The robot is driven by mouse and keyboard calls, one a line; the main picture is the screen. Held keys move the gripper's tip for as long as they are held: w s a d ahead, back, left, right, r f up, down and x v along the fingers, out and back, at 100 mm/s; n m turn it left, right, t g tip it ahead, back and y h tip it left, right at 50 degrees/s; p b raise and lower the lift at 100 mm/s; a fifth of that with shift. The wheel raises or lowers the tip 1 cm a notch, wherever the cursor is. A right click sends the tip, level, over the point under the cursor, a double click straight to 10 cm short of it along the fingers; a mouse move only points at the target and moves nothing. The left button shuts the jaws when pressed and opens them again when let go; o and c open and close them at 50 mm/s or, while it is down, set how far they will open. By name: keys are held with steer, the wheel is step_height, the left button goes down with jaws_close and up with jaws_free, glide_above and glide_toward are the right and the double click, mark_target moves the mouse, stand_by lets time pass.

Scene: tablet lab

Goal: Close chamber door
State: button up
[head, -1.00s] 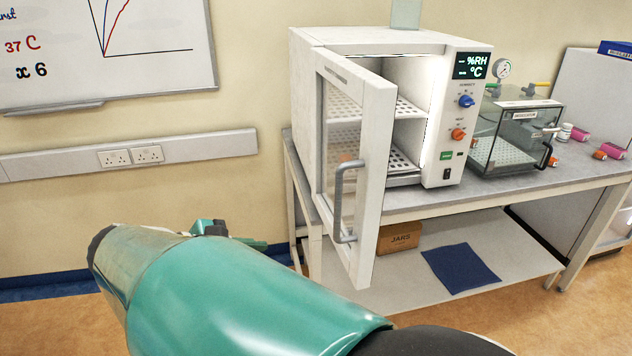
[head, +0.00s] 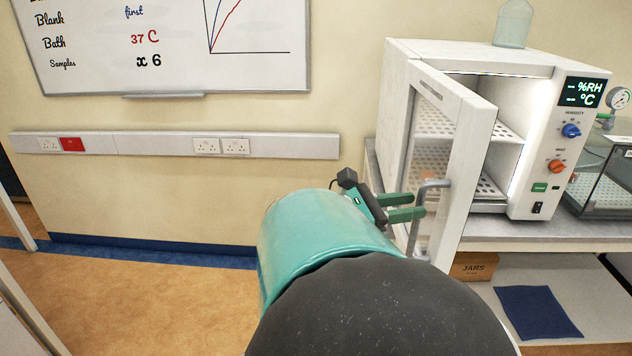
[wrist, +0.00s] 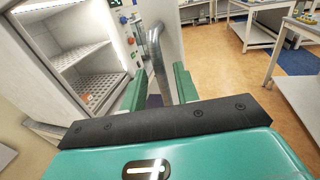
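The white chamber (head: 545,100) stands on a bench at the right of the head view. Its glazed door (head: 470,165) is hinged at the left and stands open, showing perforated shelves inside. A grey bar handle (head: 431,190) is on the door's outer face. My gripper (head: 424,206) is at the handle with its two green fingers apart. In the wrist view the handle (wrist: 157,55) rises between the open fingers (wrist: 158,90), nearer the left one. I cannot tell whether a finger touches it.
The bench (head: 500,233) carries a glass box (head: 605,175) right of the chamber. A bottle (head: 513,25) stands on top of the chamber. Below are a JARS carton (head: 474,267) and a blue cloth (head: 538,312). The floor (head: 150,300) at left is clear.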

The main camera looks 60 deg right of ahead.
mark_target(421, 204)
steer(key=shift+x, duration=1.55)
jaws_close()
